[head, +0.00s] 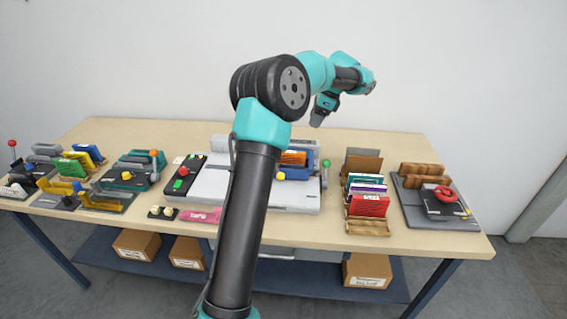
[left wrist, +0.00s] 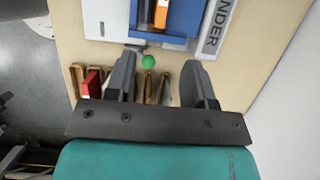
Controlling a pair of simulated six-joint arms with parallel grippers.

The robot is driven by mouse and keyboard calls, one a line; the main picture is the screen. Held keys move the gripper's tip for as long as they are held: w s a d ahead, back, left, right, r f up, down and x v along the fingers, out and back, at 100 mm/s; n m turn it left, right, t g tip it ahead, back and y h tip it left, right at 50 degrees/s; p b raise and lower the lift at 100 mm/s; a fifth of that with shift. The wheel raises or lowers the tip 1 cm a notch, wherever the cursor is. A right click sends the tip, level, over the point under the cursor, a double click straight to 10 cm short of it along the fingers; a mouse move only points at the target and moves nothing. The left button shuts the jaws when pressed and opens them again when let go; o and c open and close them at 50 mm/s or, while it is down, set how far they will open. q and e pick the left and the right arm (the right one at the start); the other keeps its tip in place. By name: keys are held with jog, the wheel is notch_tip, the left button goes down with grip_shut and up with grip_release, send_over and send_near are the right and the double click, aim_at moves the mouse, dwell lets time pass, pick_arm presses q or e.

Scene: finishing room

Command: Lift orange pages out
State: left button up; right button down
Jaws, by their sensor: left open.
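The orange pages (head: 293,157) sit in the blue holder (head: 297,172) of the white binder machine (head: 215,187), partly hidden behind my arm in the head view. The orange pages (left wrist: 160,14) also show at the top edge of the left wrist view, between the blue walls (left wrist: 183,18). A lever with a green knob (head: 326,163) stands at the holder's right side. My left gripper (head: 319,114) is open and empty, above and to the right of the holder; its spread fingers (left wrist: 160,62) show in the left wrist view. My right gripper is not in view.
A wooden rack with several coloured cards (head: 368,204) stands right of the machine. A grey board with a red ring (head: 445,193) is at the far right. Several small devices (head: 85,165) crowd the left side. The table's back right strip (head: 395,142) is clear.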

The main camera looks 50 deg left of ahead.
pick_arm(q)
jog(key=shift+s+a+r, duration=0.2)
jog(key=shift+a+r, duration=0.15)
jog(key=shift+a, duration=0.15)
jog(key=shift+s+a+r, duration=0.15)
jog(key=shift+a+r, duration=0.2)
jog(key=shift+a, duration=0.15)
jog(key=shift+f, duration=0.1)
send_over(291, 152)
jog(key=w, duration=0.2)
jog(key=f, duration=1.1)
jog(key=shift+s+d, duration=0.25)
jog(key=shift+d, duration=0.15)
jog(key=shift+f, duration=0.15)
jog(key=shift+x, duration=2.5)
jog(key=shift+s+d+f, duration=0.15)
jog(key=shift+f, duration=0.1)
